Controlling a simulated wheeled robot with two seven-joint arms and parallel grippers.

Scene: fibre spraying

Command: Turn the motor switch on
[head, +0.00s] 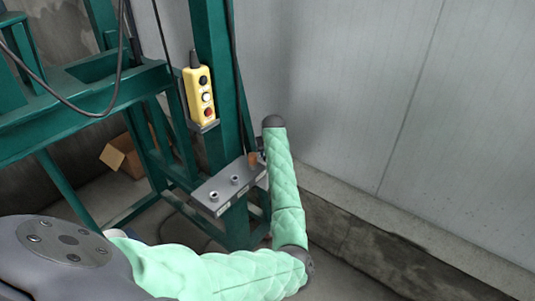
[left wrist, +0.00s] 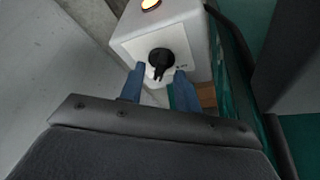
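In the left wrist view, a black rotary switch (left wrist: 160,61) sits on the pale face of a grey box (left wrist: 128,40). A lit amber lamp (left wrist: 150,4) is at the top edge of that box. My left gripper (left wrist: 159,72) is open. Its two blue fingers point at the switch, one toward each side of it, with small gaps visible; contact with the box face cannot be told. In the head view my green-sleeved left arm reaches up beside a grey panel (head: 228,186) with round knobs, and its gripper is hidden. My right gripper is not in view.
A yellow pendant control (head: 199,95) with several buttons hangs on a green steel post (head: 213,40). A green frame (head: 105,95) with dark cables fills the left. A cardboard box (head: 115,157) lies on the floor. A pale wall (head: 400,90) and low concrete ledge (head: 400,240) bound the right.

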